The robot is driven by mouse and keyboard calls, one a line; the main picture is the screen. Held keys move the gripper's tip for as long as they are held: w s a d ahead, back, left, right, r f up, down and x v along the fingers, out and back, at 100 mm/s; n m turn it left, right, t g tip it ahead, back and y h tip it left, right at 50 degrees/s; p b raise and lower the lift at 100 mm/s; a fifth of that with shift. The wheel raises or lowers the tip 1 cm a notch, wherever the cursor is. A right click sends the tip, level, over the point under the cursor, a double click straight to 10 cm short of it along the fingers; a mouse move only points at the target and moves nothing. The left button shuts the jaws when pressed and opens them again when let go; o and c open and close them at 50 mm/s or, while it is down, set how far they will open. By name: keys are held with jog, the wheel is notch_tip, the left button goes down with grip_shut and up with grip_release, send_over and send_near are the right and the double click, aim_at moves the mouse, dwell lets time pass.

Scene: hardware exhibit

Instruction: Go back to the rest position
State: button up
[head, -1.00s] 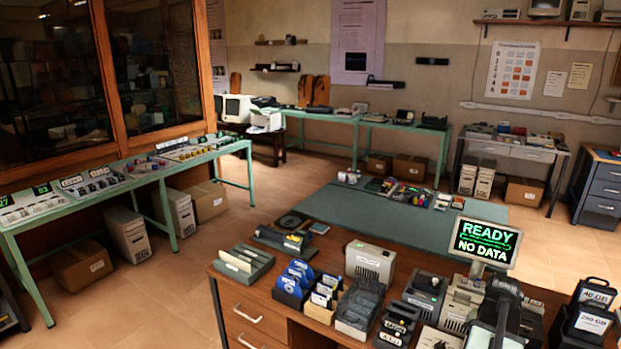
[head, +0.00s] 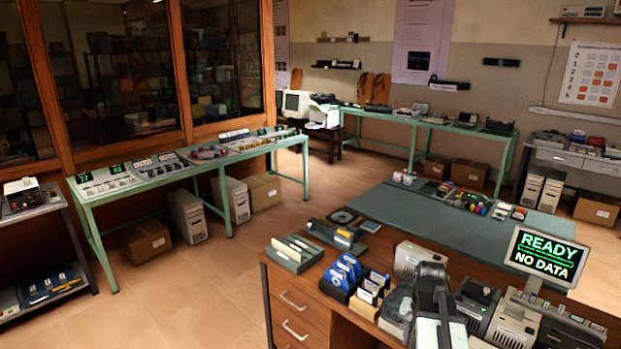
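My arm (head: 432,292) shows at the bottom of the head view, right of centre. It is dark and rises in front of the wooden desk (head: 283,283). I cannot make out the two fingers of my gripper or anything held in it. The arm hides part of the devices behind it on the desk.
The wooden desk carries a tray of cards, blue disk boxes (head: 344,272), several drives and a screen (head: 545,257) reading "READY NO DATA". A green table (head: 110,196) with panels stands along the left cabinets. A metal shelf (head: 45,213) is at far left. Tiled floor (head: 190,290) between is clear.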

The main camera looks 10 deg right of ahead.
jog(key=w+a+n, duration=0.1)
jog(key=a+n, duration=0.7)
jog(key=a, duration=1.8)
jog(key=shift+w+a+n, duration=0.15)
jog(key=shift+w+n, duration=0.05)
jog(key=shift+n, duration=0.1)
